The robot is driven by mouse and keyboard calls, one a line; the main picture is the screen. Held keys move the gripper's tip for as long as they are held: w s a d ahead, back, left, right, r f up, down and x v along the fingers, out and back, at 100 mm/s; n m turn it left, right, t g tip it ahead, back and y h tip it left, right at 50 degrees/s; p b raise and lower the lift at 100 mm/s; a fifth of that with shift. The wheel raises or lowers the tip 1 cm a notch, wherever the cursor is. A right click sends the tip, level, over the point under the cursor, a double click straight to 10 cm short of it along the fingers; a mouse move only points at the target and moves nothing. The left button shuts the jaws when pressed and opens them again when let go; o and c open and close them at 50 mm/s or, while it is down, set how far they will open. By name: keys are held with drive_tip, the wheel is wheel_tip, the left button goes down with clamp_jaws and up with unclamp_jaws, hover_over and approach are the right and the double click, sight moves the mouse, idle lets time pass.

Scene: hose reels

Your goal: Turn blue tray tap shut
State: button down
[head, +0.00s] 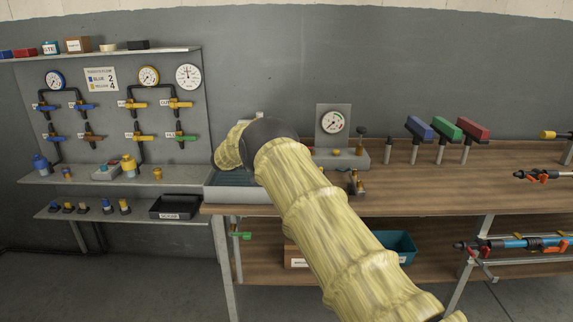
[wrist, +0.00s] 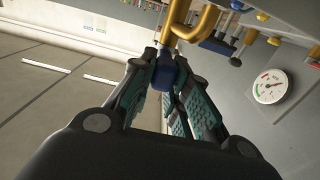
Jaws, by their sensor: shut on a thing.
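In the wrist view, a blue tap handle (wrist: 165,74) sits between the two fingers of my gripper (wrist: 164,60), below a curved brass spout (wrist: 188,28). The fingers are closed in on its sides. How far the handle is turned cannot be told. In the head view, my arm covers the gripper and the tap, at the grey tray (head: 222,195) on the left end of the workbench.
A gauge stand (head: 333,122) stands on the bench just right of my arm; its dial shows in the wrist view (wrist: 270,87). A green tap (head: 241,235) is below the bench's left end. The wall panel (head: 120,100) with several taps is at left.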

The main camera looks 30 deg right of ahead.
drive_tip(key=c, duration=1.4)
unclamp_jaws()
drive_tip(key=shift+w, duration=0.1)
drive_tip(key=shift+o, duration=0.2)
drive_tip(key=v, duration=0.7)
drive_tip(key=shift+a, duration=0.3)
drive_tip(key=shift+w, duration=0.15)
